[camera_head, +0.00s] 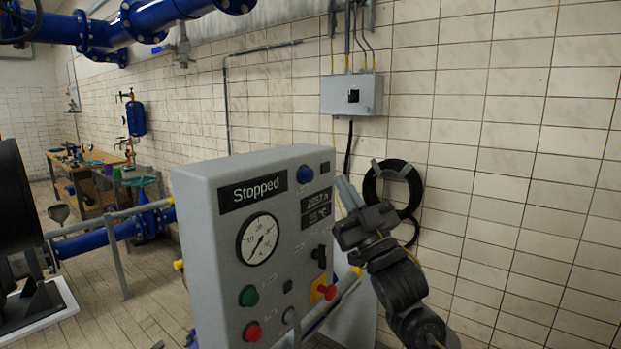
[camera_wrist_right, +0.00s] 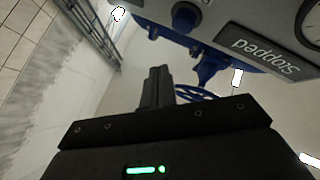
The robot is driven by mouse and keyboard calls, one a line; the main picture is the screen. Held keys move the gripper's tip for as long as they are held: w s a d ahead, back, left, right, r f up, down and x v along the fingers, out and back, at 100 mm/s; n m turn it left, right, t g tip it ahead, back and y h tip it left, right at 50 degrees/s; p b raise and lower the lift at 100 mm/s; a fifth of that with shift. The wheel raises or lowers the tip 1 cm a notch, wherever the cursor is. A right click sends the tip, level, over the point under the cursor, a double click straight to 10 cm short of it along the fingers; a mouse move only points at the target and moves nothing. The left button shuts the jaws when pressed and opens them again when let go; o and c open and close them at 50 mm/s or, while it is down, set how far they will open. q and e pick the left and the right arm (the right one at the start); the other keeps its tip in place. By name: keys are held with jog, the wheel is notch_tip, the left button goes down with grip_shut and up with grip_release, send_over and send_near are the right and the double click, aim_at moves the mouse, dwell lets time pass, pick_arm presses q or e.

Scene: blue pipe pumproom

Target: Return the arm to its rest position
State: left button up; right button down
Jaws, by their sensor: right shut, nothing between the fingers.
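My right arm comes in from the lower right in the head view. Its gripper (camera_head: 346,192) points up and to the left, beside the right edge of the grey control panel (camera_head: 205,250). The fingers are together with nothing between them. In the right wrist view the shut fingers (camera_wrist_right: 157,88) stand up in the middle, and the panel hangs upside down at the top right. The panel's display reads "Stopped" (camera_head: 252,190). Whether the gripper touches the panel cannot be told. My left gripper does not show.
The panel carries a gauge (camera_head: 258,240), a blue knob (camera_head: 305,174), a green button (camera_head: 249,296) and a red button (camera_head: 253,331). A black cable coil (camera_head: 372,190) and a grey box (camera_head: 335,96) hang on the tiled wall. Blue pipes (camera_head: 160,16) run upper left.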

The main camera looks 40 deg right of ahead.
dwell(0.8)
jog(key=a+f+m+g, duration=0.15)
jog(key=f+g, duration=0.25)
jog(key=f, duration=0.8)
jog(key=s+a+f+g+h, duration=0.15)
jog(key=f+g, duration=0.25)
jog(key=f, duration=0.7)
jog(key=a+f+m+g, duration=0.1)
jog(key=a+f+g, duration=0.25)
jog(key=f, duration=0.85)
jog(key=s+a+f+g+y, duration=0.1)
jog(key=s+a+f+g, duration=0.45)
jog(key=s+f, duration=0.5)
jog(key=s+a+f+g+y, duration=0.1)
jog(key=s+a+f+g, duration=0.4)
jog(key=s+f, duration=0.55)
notch_tip(320, 180, down, 26)
jog(key=s+d+n+g+b, duration=0.1)
jog(key=s+g+b, duration=0.1)
jog(key=s, duration=0.1)
jog(key=s+d+f+g, duration=0.1)
jog(key=s+d+f, duration=0.2)
jog(key=s+f, duration=1.3)
jog(key=shift+d+f+g+b, duration=0.2)
jog(key=shift+f+g+b, duration=0.1)
jog(key=shift+f+b, duration=0.25)
